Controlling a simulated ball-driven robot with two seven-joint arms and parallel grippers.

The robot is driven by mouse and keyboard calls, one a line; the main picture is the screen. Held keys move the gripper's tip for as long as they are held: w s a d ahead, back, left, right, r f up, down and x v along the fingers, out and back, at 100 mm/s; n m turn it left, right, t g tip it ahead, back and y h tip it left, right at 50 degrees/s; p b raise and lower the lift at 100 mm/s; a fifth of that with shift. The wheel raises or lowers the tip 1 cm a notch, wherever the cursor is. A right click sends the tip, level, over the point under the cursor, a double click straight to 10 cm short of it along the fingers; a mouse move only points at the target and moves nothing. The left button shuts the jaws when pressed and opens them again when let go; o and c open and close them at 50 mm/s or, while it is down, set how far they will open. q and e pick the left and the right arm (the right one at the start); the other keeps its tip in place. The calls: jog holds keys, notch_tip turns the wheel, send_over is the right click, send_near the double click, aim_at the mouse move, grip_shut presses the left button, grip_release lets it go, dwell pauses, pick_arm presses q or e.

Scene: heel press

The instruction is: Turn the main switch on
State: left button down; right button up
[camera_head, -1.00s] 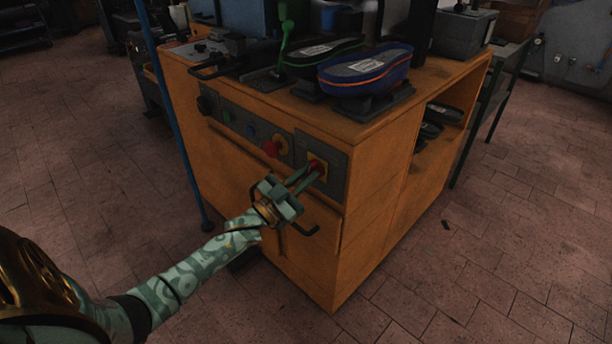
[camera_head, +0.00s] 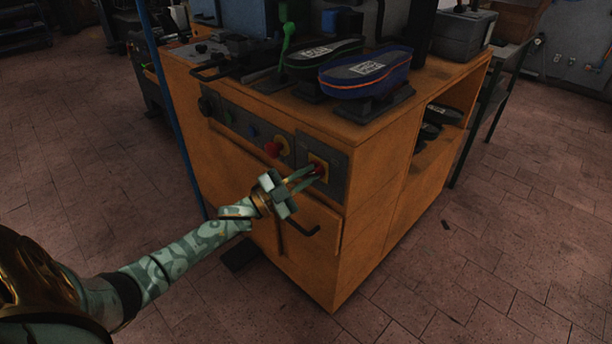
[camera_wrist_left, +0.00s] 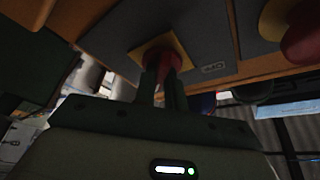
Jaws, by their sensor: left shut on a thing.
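The main switch, a red knob (camera_head: 318,169) on a square yellow plate (camera_head: 323,158), sits at the right end of the orange cabinet's front panel. My left gripper (camera_head: 310,174) reaches it from the lower left and is shut on the red knob. In the left wrist view the fingers (camera_wrist_left: 164,88) lie on both sides of the knob (camera_wrist_left: 171,62), in front of the yellow plate (camera_wrist_left: 149,48). They partly hide the knob, and I cannot tell its exact angle. My right gripper is not in view.
A red mushroom button (camera_head: 272,150) sits on the panel left of the switch, with green and blue buttons further left. A dark handle (camera_head: 308,231) sticks out below.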

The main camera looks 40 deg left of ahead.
pick_arm(q)
jog(key=shift+f, duration=0.2)
jog(key=c, duration=1.5)
grip_release()
jog(key=shift+o, duration=0.2)
jog(key=shift+r, duration=0.1)
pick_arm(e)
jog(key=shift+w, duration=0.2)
